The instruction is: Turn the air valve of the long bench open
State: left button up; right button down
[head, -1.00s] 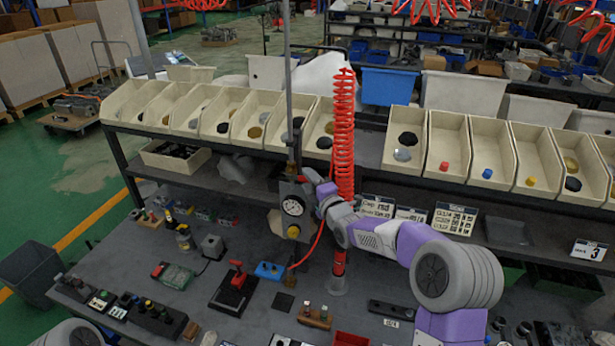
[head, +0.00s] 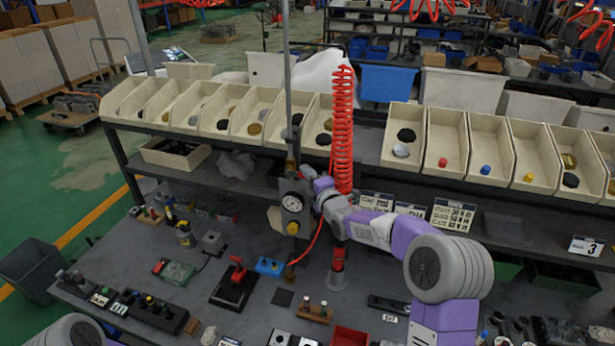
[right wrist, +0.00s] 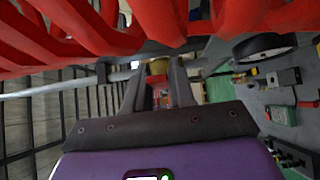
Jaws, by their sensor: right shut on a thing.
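The air valve is a grey block (head: 296,221) with a round white gauge (head: 292,202) and a yellow knob below it, on a vertical pipe at the back of the long bench (head: 235,325). My right gripper (head: 310,178) is at the block's upper right side. In the right wrist view its two dark fingers (right wrist: 157,92) are closed around a small red part (right wrist: 160,97), which looks like the valve's handle. The fingers hide most of it, so its angle is unclear. A yellowish fitting (right wrist: 158,67) shows just beyond. My left gripper is out of view.
A red coiled hose (head: 342,130) hangs just right of the valve and crosses the top of the right wrist view, close to the gripper. A shelf of cream bins (head: 445,155) runs behind. Switches and a red-handled block (head: 236,280) stand on the bench.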

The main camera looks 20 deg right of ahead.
jog(key=shift+r, duration=0.1)
jog(key=shift+r+n+g+h, duration=0.3)
jog(key=shift+r+n+g, duration=0.4)
jog(key=shift+n, duration=0.1)
jog(key=shift+w+a+r+n+g, duration=0.1)
jog(key=shift+a+r+n+g, duration=0.05)
jog(key=shift+r+n+g, duration=0.3)
jog(key=shift+w+a+r+n+g+h+p, duration=0.1)
jog(key=shift+r+n+g+h+p, duration=0.2)
jog(key=shift+g+h+p, duration=0.2)
jog(key=shift+w+a+r+n+g+h+p, duration=0.1)
jog(key=shift+a+r+n+g+h+p, duration=0.15)
jog(key=shift+n+g+p, duration=0.55)
jog(key=shift+m+t, duration=0.25)
jog(key=c, duration=1)
grip_release()
jog(key=shift+c, duration=0.2)
